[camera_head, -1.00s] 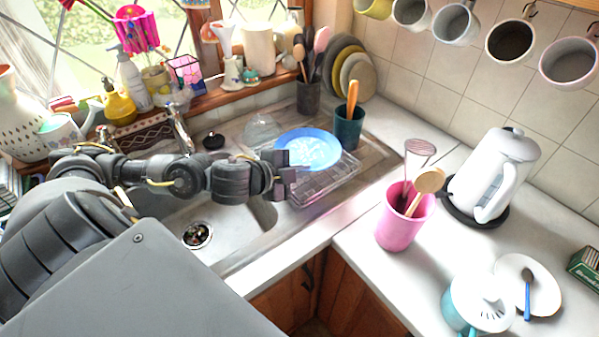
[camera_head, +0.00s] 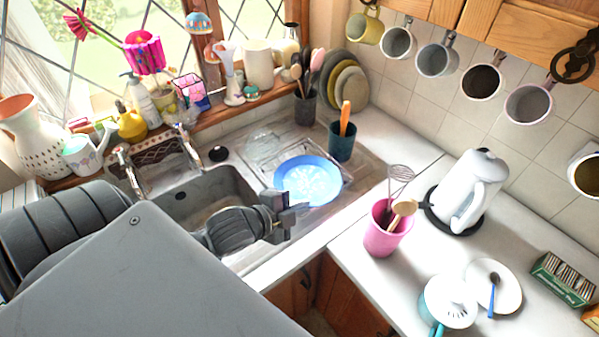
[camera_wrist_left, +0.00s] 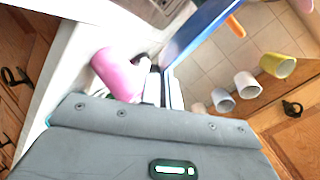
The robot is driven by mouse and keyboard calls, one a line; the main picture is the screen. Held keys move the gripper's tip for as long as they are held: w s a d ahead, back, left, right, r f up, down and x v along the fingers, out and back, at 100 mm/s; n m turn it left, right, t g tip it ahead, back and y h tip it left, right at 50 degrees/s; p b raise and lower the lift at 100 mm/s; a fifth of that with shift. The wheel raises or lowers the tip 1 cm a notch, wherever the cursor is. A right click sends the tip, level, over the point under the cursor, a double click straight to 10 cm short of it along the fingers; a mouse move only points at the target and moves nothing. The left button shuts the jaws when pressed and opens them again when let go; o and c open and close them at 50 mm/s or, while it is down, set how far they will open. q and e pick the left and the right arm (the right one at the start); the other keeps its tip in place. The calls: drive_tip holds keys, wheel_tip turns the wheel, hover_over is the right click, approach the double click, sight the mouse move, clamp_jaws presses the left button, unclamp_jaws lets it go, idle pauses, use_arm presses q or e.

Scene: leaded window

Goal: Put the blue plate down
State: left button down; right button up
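The blue plate (camera_head: 308,181) has a pale, patterned middle and shows beside the sink, in front of part of the clear drying rack (camera_head: 264,147). My left gripper (camera_head: 286,211) is at the plate's near left edge. In the left wrist view, the blue plate (camera_wrist_left: 196,30) appears nearly edge-on, its rim reaching between the fingers of the left gripper (camera_wrist_left: 163,86), which look shut on it. The plate looks tilted and held above the draining board; the exact gap below it is hard to tell. My right gripper is not in view.
A dark teal utensil pot (camera_head: 342,140) stands behind the plate. A pink utensil pot (camera_head: 385,232) and a white kettle (camera_head: 466,190) stand on the right worktop. The sink basin (camera_head: 205,195) lies left of the plate. Bare worktop (camera_head: 345,245) lies left of the pink pot.

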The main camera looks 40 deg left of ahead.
sight(318, 193)
use_arm(q)
drive_tip(key=shift+s+r, duration=0.1)
idle(0.3)
drive_tip(key=shift+n+t+y, duration=0.3)
drive_tip(key=shift+n+y, duration=0.3)
drive_tip(key=w+b, duration=0.1)
drive_tip(key=w, duration=0.1)
drive_tip(key=w+b, duration=0.2)
drive_tip(key=w, duration=0.1)
drive_tip(key=w+b, duration=0.1)
drive_tip(key=w, duration=0.1)
drive_tip(key=shift+w+d+r, duration=0.15)
drive_tip(key=shift+w+r, duration=0.15)
drive_tip(key=shift+n+y, duration=0.3)
drive_tip(key=w+b, duration=0.1)
drive_tip(key=w+r+b, duration=0.1)
drive_tip(key=w, duration=0.1)
drive_tip(key=w+r+b, duration=0.1)
drive_tip(key=shift+w+d, duration=0.35)
drive_tip(key=w+d+r+y+b, duration=0.1)
drive_tip(key=w+d+r+b, duration=0.1)
drive_tip(key=r, duration=0.5)
drive_tip(key=shift+w+r+n+b, duration=0.15)
drive_tip(key=shift+w+n+b, duration=0.25)
drive_tip(key=shift+w+b, duration=0.6)
